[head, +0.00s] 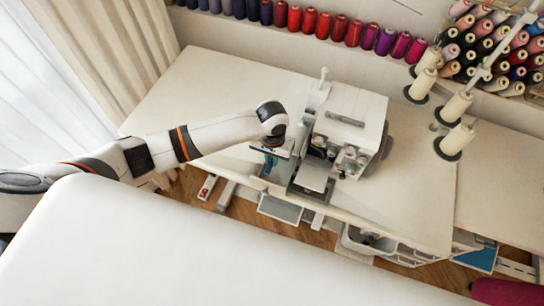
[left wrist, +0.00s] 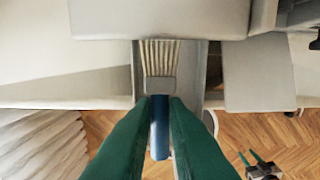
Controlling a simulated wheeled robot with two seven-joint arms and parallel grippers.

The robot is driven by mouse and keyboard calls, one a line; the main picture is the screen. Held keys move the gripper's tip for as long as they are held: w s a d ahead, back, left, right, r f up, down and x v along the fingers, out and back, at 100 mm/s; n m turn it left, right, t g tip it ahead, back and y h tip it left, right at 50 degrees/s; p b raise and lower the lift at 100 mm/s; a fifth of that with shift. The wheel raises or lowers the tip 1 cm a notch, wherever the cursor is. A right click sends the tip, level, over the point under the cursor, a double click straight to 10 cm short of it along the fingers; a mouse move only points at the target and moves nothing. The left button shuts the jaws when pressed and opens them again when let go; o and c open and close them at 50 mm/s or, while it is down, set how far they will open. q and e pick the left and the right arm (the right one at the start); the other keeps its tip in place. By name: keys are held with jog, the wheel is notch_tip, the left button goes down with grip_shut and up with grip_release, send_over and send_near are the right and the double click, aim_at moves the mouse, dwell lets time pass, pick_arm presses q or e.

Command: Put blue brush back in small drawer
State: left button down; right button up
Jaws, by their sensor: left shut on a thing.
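The blue brush shows in the left wrist view, with a blue handle (left wrist: 160,135), a grey collar and pale bristles pointing away from me. My left gripper (left wrist: 160,100) has its green fingers shut on the handle. In the head view this gripper (head: 268,168) is at the table's front edge, just left of the white sewing machine (head: 346,120); the brush is too small to make out there. The bristles lie over a narrow pale recess; I cannot tell whether this is the small drawer. My right gripper (left wrist: 249,154) shows small at the lower right of the wrist view, its green fingers apart and empty.
The sewing machine stands on a white table (head: 420,190). Tray-like parts (head: 280,208) hang under its front edge. A white padded surface (head: 170,250) fills the foreground. Thread cones (head: 455,140) stand at the right. The table's left part is clear.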

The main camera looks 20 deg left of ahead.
aim_at(272, 176)
pick_arm(q)
jog(key=shift+f+b, duration=1.4)
jog(key=shift+f, duration=0.1)
notch_tip(272, 176, down, 2)
jog(key=shift+f+b, duration=0.1)
jog(key=shift+b, duration=1.1)
jog(key=shift+f+b, duration=0.3)
jog(key=shift+f, duration=1.15)
jog(key=c, duration=1.3)
grip_release()
jog(key=shift+c, duration=0.2)
